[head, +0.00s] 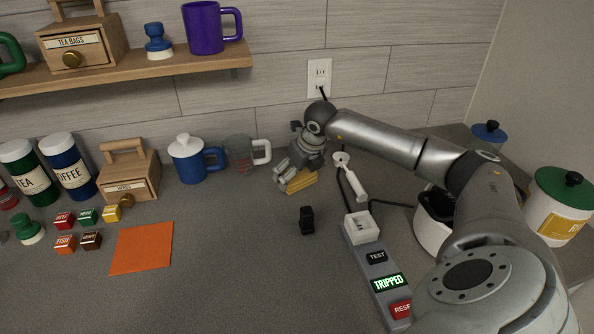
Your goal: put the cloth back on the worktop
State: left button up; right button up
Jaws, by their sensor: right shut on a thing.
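A yellow folded cloth (300,182) is at the fingers of my right gripper (287,174), low over the grey worktop (235,285) near the back wall. The gripper is shut on it and hides part of it. I cannot tell whether the cloth touches the worktop. My left gripper is not in view.
A flat orange square (141,248) lies front left, beside several small labelled blocks (65,243). A glass mug (240,155) and a blue mug (187,162) stand left of the gripper. A grey strip reading TRIPPED (387,283), a white-handled tool (350,178) and a small black object (307,220) lie to the right.

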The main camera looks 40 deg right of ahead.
jog(key=o, duration=0.8)
jog(key=shift+f, duration=0.1)
jog(key=shift+c, duration=0.2)
jog(key=shift+r, duration=0.35)
jog(key=b+v, duration=0.2)
jog(key=v, duration=0.9)
jog(key=shift+s+r, duration=0.2)
jog(key=shift+r, duration=0.1)
jog(key=shift+a, duration=0.1)
